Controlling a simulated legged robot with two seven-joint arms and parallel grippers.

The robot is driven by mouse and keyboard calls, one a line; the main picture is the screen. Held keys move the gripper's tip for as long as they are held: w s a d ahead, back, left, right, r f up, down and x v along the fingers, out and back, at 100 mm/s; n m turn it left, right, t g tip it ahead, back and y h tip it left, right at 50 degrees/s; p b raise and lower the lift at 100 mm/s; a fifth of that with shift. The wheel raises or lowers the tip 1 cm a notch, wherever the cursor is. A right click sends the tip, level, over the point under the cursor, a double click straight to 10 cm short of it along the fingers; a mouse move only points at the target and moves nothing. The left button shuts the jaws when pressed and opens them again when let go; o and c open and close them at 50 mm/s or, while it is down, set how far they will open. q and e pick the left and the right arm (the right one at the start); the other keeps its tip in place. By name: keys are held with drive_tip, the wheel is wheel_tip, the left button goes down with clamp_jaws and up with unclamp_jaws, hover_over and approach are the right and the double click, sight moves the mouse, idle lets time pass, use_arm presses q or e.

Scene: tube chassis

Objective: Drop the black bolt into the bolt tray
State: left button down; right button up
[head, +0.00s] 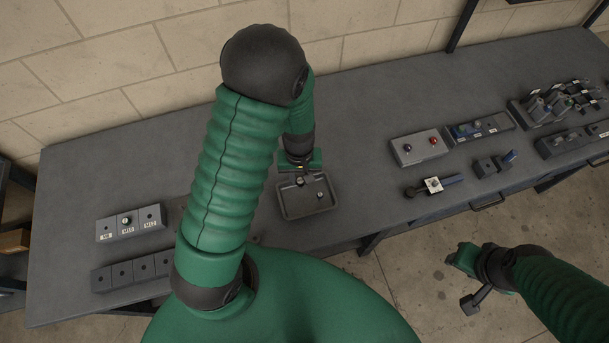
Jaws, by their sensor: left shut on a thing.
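The bolt tray (290,212) is a dark, shallow, open tray on the grey workbench, near the picture's middle. Small round metallic items (319,195) show inside it. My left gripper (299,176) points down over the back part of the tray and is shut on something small. A small light-topped piece shows just below its fingers, but its colour and shape are too small to make out. I cannot tell whether it touches the tray floor. My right gripper (468,278) is away from the bench, over the floor at the lower right, and its jaws are unclear.
Labelled blocks (130,223) and a row of dark blocks (133,270) stand at the bench's left. Bench behind the tray is clear.

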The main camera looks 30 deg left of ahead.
sight(301, 187)
use_arm(q)
drive_tip(key=f+b, duration=0.1)
drive_tip(key=s+f+b, duration=0.1)
drive_tip(key=f+b, duration=0.1)
drive_tip(key=shift+d+f, duration=0.1)
drive_tip(key=shift+f, duration=0.2)
drive_tip(key=shift+w+d+f+b, duration=0.15)
drive_tip(key=shift+d+f+b, duration=0.05)
drive_tip(key=shift+f+b, duration=0.75)
drive_tip(key=shift+w+d, duration=0.1)
drive_tip(key=shift+w, duration=0.05)
drive_tip(key=shift+r, duration=0.1)
use_arm(e)
drive_tip(key=f, duration=0.5)
drive_tip(key=shift+s+d+f, duration=0.1)
drive_tip(key=shift+s+d, duration=0.15)
drive_tip(key=shift+s, duration=0.15)
use_arm(q)
drive_tip(key=c, duration=1.5)
unclamp_jaws()
drive_tip(key=o, duration=0.4)
drive_tip(key=shift+a, duration=0.25)
use_arm(e)
drive_tip(key=shift+a, duration=0.35)
